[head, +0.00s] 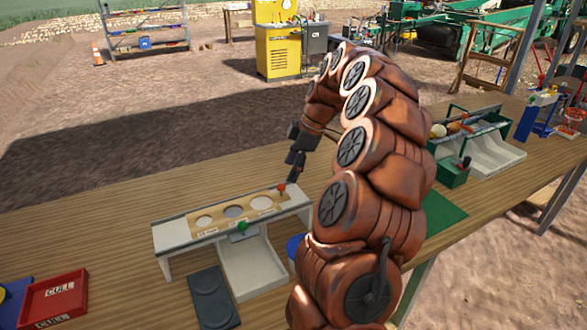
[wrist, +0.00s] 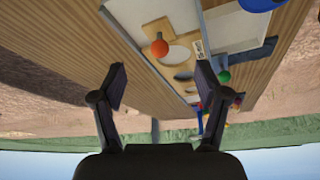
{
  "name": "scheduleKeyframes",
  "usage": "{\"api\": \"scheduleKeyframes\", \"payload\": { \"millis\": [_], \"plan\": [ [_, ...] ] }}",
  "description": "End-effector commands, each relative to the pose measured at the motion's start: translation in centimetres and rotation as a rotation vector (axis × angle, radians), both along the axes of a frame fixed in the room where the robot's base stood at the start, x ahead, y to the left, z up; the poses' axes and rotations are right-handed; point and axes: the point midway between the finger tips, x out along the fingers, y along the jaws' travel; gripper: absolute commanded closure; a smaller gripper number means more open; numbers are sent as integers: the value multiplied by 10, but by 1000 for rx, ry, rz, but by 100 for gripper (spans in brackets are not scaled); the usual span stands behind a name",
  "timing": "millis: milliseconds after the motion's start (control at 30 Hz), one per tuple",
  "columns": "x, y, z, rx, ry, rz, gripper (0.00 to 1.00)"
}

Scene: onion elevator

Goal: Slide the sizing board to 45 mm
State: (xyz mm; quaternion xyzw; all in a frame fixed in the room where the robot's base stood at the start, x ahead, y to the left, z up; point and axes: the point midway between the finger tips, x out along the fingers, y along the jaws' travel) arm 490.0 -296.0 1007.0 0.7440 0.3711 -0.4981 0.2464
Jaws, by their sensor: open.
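The sizing board (head: 218,228) is a tan strip with several round holes and small labels, set in a grey-white stand (head: 165,240) on the wooden table. A red-orange knob (head: 281,187) stands at its right end, and a green knob (head: 242,226) is at the front edge. The label figures are too small to read. My gripper (head: 294,160) is just above and behind the red-orange knob, apart from it. In the wrist view the open, empty jaws (wrist: 162,76) show the red-orange knob (wrist: 159,47) beyond and between the fingertips, with the green knob (wrist: 223,76) to the right.
A white chute (head: 255,270) slopes from the stand, beside a dark two-dish tray (head: 213,298). A red CULL tray (head: 58,297) is at the lower left. My arm partly hides a blue round thing (head: 294,245) and a green mat (head: 443,214). A green-framed rack with onions (head: 480,130) stands right.

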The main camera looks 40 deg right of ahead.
Motion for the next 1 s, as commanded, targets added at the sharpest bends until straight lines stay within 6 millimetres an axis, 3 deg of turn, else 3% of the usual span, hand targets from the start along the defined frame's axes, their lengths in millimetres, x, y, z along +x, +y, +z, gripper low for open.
{"api": "scheduleKeyframes", "payload": {
  "millis": [267, 700, 1000],
  "plan": [
    [2, 1, -15, 2, 1, 5, 26],
    [15, 16, -62, -2, -3, 3, 26],
    [17, 20, -74, 0, -2, 5, 26]
  ]
}}
